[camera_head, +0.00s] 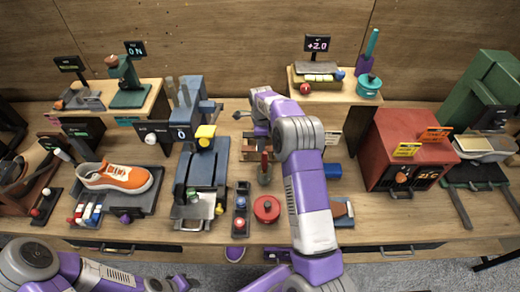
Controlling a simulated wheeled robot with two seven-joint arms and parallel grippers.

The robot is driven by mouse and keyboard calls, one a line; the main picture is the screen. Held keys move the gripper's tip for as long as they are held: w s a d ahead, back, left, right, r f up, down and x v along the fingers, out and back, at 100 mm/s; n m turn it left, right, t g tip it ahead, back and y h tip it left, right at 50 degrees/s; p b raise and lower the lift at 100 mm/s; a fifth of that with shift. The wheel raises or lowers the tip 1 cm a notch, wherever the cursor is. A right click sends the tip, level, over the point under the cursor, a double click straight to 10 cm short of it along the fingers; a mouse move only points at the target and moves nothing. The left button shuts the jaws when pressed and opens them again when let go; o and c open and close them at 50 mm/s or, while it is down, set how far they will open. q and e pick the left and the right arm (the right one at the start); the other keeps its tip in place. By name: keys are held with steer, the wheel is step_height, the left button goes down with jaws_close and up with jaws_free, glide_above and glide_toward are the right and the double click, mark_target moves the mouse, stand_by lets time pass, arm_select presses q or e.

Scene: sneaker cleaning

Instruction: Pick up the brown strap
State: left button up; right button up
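My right arm reaches from the bottom edge up across the middle of the workbench, and its gripper (261,130) is over the back middle of the bench. A small brown piece (249,147), which may be the brown strap, lies right under or beside this gripper. The arm partly hides it, and I cannot tell whether they touch. The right fingertips are too small and covered to read. My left arm lies low at the bottom left, with its gripper (180,284) in front of the bench near the bottom edge. Its finger opening is not clear.
An orange sneaker (116,178) rests on a dark stand at left. A blue-grey machine (203,165), a round red container (267,209) and a red box machine (402,150) crowd the bench. A raised shelf (345,97) stands behind my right arm.

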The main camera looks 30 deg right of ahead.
step_height(320, 180, down, 3)
steer(key=shift+d+r, duration=0.1)
steer(key=c, duration=1.1)
steer(key=shift+r, duration=0.1)
steer(key=shift+c, duration=0.2)
